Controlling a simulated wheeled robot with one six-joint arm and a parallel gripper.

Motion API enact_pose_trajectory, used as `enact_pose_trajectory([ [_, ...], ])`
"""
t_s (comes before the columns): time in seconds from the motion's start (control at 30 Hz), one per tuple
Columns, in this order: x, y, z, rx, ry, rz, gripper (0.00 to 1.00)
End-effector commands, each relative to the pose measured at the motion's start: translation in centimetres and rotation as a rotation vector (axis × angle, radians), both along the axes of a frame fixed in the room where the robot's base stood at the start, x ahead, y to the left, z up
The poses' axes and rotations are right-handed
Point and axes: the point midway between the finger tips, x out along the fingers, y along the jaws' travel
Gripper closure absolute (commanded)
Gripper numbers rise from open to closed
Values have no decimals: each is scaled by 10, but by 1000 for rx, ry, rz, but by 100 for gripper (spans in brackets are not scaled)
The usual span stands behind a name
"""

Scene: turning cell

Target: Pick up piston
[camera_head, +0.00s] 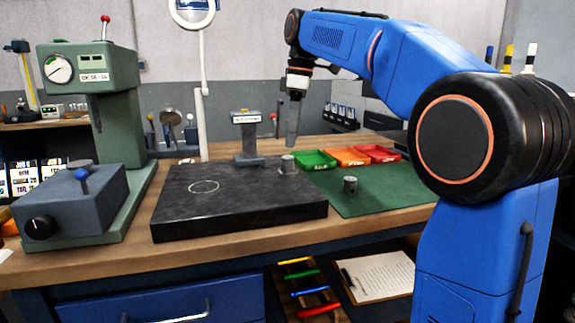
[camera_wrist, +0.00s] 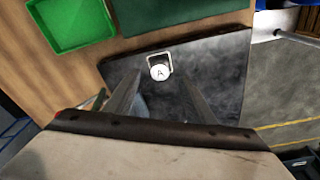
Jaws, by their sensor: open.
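A short grey metal cylinder, likely the piston (camera_head: 287,165), stands upright near the back right of the dark plate (camera_head: 230,211). In the wrist view a cylinder with a pale top marked "A" (camera_wrist: 160,72) stands inside a light outlined square on the dark plate. My gripper (camera_head: 291,144) points down above the plate's cylinder, apart from it. In the wrist view its two fingers (camera_wrist: 158,83) are spread, with the marked cylinder showing between and beyond them. Nothing is held. A second grey cylinder (camera_head: 350,185) stands on the green mat (camera_head: 385,193).
Green (camera_head: 315,160), orange (camera_head: 346,156) and red (camera_head: 378,153) trays stand behind the mat. A grey post with a label (camera_head: 247,140) stands at the plate's back edge. A green gauge machine (camera_head: 120,90) stands at left. The plate's front is clear.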

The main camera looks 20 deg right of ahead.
Motion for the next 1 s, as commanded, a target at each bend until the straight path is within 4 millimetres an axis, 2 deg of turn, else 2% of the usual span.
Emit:
enact_pose_trajectory([
  [0.1,0,2,-14,0,0,0,50],
  [0.37,2,5,-29,0,0,0,50],
  [0.7,5,12,-69,0,0,0,50],
  [1.0,5,13,-72,0,0,0,50],
])
